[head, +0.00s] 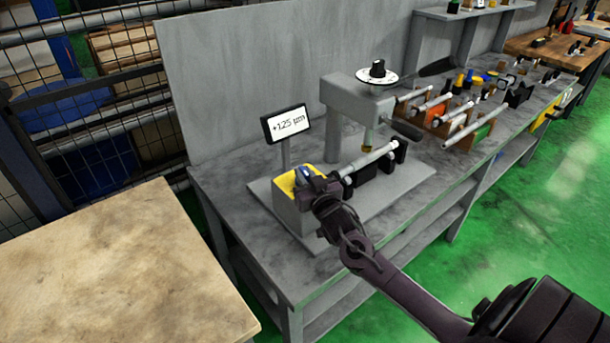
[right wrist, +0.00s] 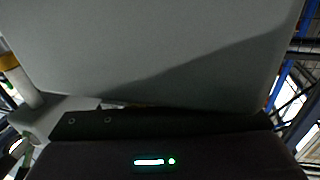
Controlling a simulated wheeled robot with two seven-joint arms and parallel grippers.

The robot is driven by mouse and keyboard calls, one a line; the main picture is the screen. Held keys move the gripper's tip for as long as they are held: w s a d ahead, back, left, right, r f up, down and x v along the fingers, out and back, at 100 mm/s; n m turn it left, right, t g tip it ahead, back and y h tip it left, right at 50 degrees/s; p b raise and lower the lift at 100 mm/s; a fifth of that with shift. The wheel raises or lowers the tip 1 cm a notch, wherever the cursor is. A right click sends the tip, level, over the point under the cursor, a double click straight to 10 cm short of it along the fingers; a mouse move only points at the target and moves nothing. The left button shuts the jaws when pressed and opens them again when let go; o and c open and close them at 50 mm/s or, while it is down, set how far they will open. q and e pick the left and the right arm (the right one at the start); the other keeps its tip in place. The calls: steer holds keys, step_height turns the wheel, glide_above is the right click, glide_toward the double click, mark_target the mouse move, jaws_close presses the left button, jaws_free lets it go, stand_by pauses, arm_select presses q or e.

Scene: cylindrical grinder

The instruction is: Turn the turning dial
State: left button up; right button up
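A white round dial with a black knob (head: 377,70) sits on top of the grey grinder head (head: 345,92). A grey box with a yellow top (head: 286,190) stands at the left front of the grinder base, with a small blue part (head: 303,172) on the yellow. My right gripper (head: 318,186) is at this box, in front of its right side, well below and left of the white dial. Its fingertips are not clear. My left gripper is in neither view.
A display reading "+125 µm" (head: 288,124) stands behind the box. A metal rod (head: 370,160) lies on black supports beside my gripper. A wooden rack with several rods (head: 450,115) stands to the right. A wooden table (head: 110,270) is at left.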

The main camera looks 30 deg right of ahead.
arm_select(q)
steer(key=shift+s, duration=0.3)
arm_select(e)
jaws_close()
steer(key=shift+m+h, duration=0.3)
steer(key=m+g+h, duration=0.1)
steer(key=h, duration=0.1)
steer(key=m+h, duration=0.1)
steer(key=h, duration=0.1)
steer(key=shift+a+m+g, duration=0.2)
steer(key=shift+m+g, duration=0.2)
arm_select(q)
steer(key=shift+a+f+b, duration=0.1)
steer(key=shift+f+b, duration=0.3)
arm_select(e)
steer(key=shift+w+m+g+h, duration=0.1)
steer(key=shift+m+g+h, duration=1)
steer(key=shift+h, duration=0.7)
steer(key=o, duration=0.6)
jaws_free()
steer(key=shift+c, duration=0.2)
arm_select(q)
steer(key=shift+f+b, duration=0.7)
arm_select(e)
steer(key=v, duration=0.8)
steer(key=shift+w, duration=0.1)
